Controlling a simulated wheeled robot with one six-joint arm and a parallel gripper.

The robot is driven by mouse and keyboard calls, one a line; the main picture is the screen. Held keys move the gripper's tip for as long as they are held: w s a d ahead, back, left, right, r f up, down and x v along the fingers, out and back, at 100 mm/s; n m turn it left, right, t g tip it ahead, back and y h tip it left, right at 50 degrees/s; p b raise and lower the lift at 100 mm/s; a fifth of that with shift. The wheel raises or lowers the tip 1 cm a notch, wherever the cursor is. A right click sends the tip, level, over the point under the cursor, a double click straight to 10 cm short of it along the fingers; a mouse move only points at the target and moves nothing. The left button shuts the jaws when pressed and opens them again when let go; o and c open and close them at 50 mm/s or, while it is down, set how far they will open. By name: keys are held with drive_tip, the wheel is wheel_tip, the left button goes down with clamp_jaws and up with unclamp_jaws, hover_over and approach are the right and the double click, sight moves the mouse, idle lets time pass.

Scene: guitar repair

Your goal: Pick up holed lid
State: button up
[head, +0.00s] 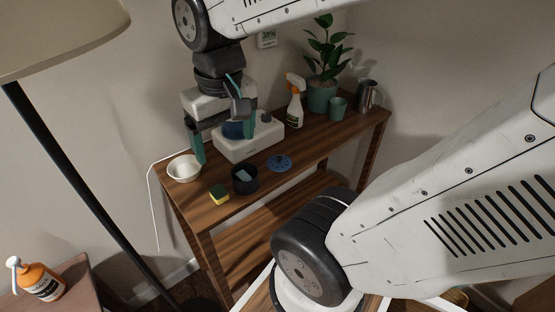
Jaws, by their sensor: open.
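The holed lid looks to be the flat blue disc (279,163) with small dark holes, lying on the wooden table right of the black cup. My gripper (223,143) is at the back left of the table, pointing down, with its teal fingers apart. It is left of the lid and apart from it. The fingers overlap a white appliance (250,146) in the picture; I cannot tell whether they touch it. A dark blue part shows between the fingers, partly hidden by my gripper.
A white bowl (184,168), a yellow-green sponge (219,192) and a black cup (244,180) stand left of the lid. A spray bottle (295,101), potted plant (322,95), teal cup (337,107) and metal pitcher (367,95) stand behind. The tabletop (318,145) right of the lid is clear.

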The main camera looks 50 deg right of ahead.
drive_tip(key=w+d+f+m, duration=0.4)
drive_tip(key=w+d+f, duration=0.25)
drive_tip(key=d, duration=0.35)
drive_tip(key=m+g, duration=0.1)
drive_tip(key=m, duration=0.4)
hover_over(279, 158)
drive_tip(key=f, duration=1.2)
drive_tip(key=shift+s+a+f, duration=0.25)
drive_tip(key=f, duration=0.7)
drive_tip(key=shift+w+d, duration=0.35)
drive_tip(key=shift+d, duration=0.05)
drive_tip(key=shift+f, duration=0.65)
drive_tip(key=c, duration=1.2)
drive_tip(key=shift+s, duration=0.1)
drive_tip(key=shift+c, duration=0.2)
